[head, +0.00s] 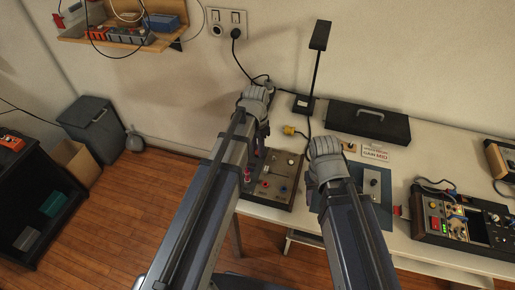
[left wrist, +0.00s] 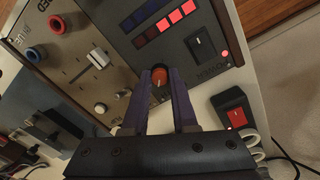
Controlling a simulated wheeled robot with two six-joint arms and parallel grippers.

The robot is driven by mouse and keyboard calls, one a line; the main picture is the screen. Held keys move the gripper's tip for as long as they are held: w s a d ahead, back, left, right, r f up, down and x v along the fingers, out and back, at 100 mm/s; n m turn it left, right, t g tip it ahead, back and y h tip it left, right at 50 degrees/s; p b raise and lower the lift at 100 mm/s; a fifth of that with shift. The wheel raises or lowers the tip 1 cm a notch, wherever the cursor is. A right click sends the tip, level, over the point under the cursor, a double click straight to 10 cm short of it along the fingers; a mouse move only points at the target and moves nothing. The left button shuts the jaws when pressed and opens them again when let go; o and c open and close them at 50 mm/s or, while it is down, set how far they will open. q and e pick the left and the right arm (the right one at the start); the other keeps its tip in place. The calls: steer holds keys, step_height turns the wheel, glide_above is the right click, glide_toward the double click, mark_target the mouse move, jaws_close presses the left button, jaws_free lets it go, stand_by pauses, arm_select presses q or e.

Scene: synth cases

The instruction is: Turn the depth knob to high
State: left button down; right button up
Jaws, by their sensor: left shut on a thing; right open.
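In the left wrist view, an orange-red knob (left wrist: 160,78) sits on a dark panel (left wrist: 120,75) between my left fingertips. My left gripper (left wrist: 160,88) is shut on this knob. The knob's lettering and pointer are too small to read, so I cannot tell its setting. In the head view, the brown-grey synth case (head: 283,163) lies on the table, and my left gripper (head: 263,132) is at its far left part. My arm hides the left side of the case and the knob. My right gripper (head: 324,160) is open, above the table right of the case.
A card (head: 375,153) reading "GAIN MID" stands behind a blue-grey panel (head: 380,188). A black case (head: 368,122) and lamp (head: 314,65) stand at the back. Another synth (head: 455,245) is at right. In the wrist view, a slider (left wrist: 97,58) and red switch (left wrist: 235,117) are near my fingers.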

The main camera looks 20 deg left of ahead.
arm_select(q)
steer(key=m, duration=0.4)
steer(key=shift+m, duration=0.3)
steer(key=m, duration=0.4)
steer(key=shift+m, duration=0.3)
steer(key=m, duration=0.9)
steer(key=shift+y, duration=0.3)
steer(key=shift+m, duration=0.3)
steer(key=c, duration=0.7)
jaws_free()
steer(key=shift+r, duration=0.1)
arm_select(e)
steer(key=shift+r, duration=0.1)
